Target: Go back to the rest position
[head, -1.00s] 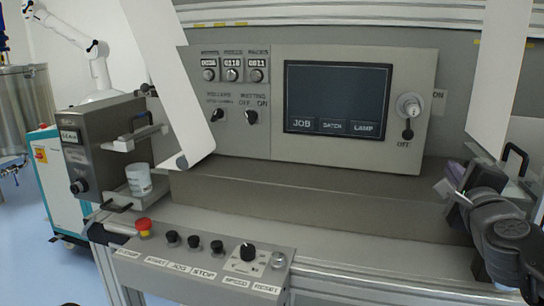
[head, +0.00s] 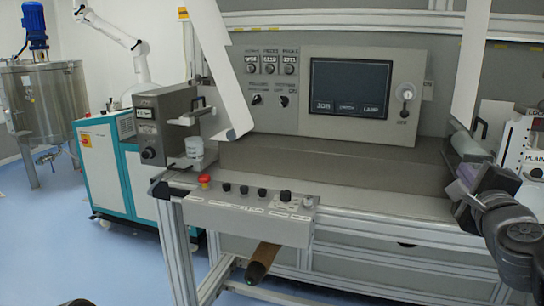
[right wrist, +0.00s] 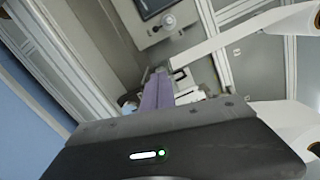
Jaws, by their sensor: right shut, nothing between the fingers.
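My right gripper (head: 462,182) is at the right side of the head view, in front of the right end of the machine's grey ledge. Its fingers are shut with nothing between them. In the right wrist view its purple fingers (right wrist: 157,92) point away from the camera towards the machine front. I cannot tell from the head view how close the fingers are to the ledge.
The converter's control panel (head: 334,95) is ahead, with a button box (head: 250,212) below it. White web strips hang on both sides. A teal-and-white cabinet (head: 112,165) and steel tank (head: 45,105) are left. Blue floor at left is clear.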

